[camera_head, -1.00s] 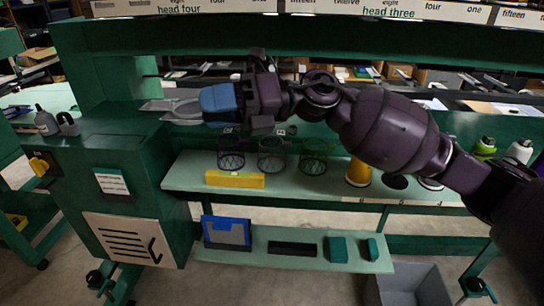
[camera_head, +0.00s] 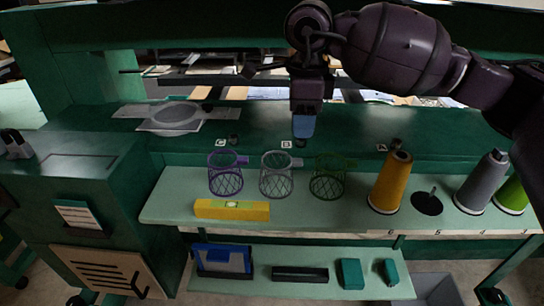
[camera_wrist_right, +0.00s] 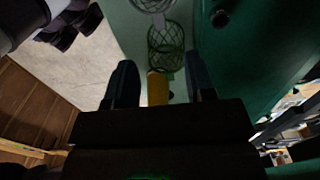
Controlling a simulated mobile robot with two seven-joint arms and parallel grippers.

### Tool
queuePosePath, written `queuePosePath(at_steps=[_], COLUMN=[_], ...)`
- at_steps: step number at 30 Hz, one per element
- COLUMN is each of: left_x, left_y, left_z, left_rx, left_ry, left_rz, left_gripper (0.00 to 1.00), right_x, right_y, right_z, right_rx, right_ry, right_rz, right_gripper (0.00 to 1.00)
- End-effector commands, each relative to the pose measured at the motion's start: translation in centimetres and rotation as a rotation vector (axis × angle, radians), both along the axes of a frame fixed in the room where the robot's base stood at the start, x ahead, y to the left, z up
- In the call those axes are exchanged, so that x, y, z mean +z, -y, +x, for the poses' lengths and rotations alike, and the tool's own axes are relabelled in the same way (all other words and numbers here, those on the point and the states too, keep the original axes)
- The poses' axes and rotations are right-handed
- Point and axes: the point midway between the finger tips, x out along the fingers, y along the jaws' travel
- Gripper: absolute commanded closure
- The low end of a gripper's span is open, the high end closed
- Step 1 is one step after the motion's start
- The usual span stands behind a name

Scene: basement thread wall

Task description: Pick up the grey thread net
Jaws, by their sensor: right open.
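The grey thread net (camera_head: 276,178) is a mesh cup standing on the pale green shelf, between a purple net (camera_head: 226,175) and a green net (camera_head: 329,180). My right gripper (camera_head: 304,128) points down above and behind the grey and green nets, apart from them. In the right wrist view its two fingers are spread (camera_wrist_right: 160,78) with nothing held. A pale net, likely the grey one (camera_wrist_right: 150,4), is cut by the top edge of that view, with a darker net (camera_wrist_right: 166,40) below it. My left gripper is not in view.
A yellow block (camera_head: 232,209) lies in front of the nets on the shelf (camera_head: 330,212). An orange cone (camera_head: 391,182) and a grey cone (camera_head: 482,181) stand to the right. A green ledge (camera_head: 255,130) runs behind. A lower shelf (camera_head: 335,290) holds small items.

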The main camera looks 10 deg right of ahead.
Motion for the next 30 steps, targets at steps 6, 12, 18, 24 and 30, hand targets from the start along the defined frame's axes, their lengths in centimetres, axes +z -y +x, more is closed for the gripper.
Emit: queuePosePath(at_steps=[6,12,18,24,30], left_x=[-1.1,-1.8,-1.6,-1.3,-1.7], left_y=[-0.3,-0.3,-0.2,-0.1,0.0], left_z=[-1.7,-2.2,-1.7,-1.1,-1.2], left_rx=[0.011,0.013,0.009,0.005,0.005], left_ry=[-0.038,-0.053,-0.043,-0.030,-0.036], left_rz=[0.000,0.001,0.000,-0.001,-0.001], left_gripper=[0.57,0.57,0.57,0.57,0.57], right_x=[-1.4,-4.4,-5.8,-7.6,-10.4], right_y=[0.1,0.1,0.1,0.4,0.5], right_z=[-0.1,-0.1,0.0,-0.1,-0.1], right_rx=[0.000,0.001,0.001,0.000,0.000], right_ry=[-0.004,-0.007,-0.002,-0.005,-0.006], right_rz=[-0.004,-0.003,-0.001,-0.003,-0.002], right_gripper=[0.50,0.50,0.50,0.50,0.50])
